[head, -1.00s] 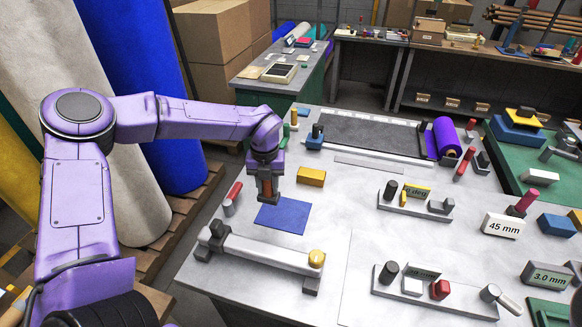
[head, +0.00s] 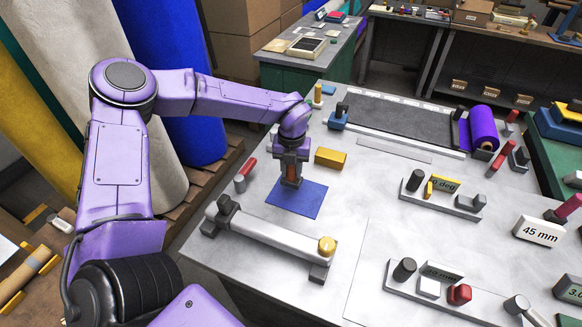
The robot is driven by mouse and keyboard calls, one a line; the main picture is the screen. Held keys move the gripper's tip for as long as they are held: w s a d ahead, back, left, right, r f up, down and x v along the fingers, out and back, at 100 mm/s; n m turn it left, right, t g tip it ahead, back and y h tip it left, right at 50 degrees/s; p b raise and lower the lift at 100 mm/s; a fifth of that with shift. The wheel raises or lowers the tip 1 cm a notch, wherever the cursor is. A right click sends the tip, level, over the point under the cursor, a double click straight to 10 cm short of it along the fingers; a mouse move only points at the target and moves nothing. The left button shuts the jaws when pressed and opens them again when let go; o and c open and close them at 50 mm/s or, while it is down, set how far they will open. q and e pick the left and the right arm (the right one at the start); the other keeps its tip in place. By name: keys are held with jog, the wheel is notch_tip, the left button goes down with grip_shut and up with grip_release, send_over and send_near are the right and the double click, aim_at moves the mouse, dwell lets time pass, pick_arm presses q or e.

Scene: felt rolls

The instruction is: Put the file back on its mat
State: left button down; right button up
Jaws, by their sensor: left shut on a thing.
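The blue mat (head: 308,203) lies flat on the grey bench. My left gripper (head: 291,181) points straight down over the mat's back left part. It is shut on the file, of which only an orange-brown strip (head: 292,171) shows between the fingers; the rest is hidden. I cannot tell whether the file touches the mat. My right gripper is out of view.
A yellow block (head: 330,158) stands just behind the mat, and a red-handled tool (head: 245,172) lies to its left. Bare bench lies to the right.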

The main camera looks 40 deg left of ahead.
aim_at(290, 180)
pick_arm(q)
jog(key=shift+s+f+b, duration=0.15)
jog(key=shift+f+b, duration=0.2)
jog(key=shift+f, duration=0.45)
jog(key=shift+s+f+b, duration=0.25)
jog(key=shift+s+b, duration=0.1)
jog(key=shift+w+f, duration=0.1)
jog(key=shift+w, duration=0.15)
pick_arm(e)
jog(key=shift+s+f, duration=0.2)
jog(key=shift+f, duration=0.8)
pick_arm(q)
jog(key=shift+s, duration=0.15)
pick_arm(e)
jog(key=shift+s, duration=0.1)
pick_arm(q)
jog(key=shift+f+b, duration=0.35)
jog(key=shift+f, duration=0.1)
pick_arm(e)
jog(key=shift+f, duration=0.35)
pick_arm(q)
jog(key=c, duration=0.7)
grip_release()
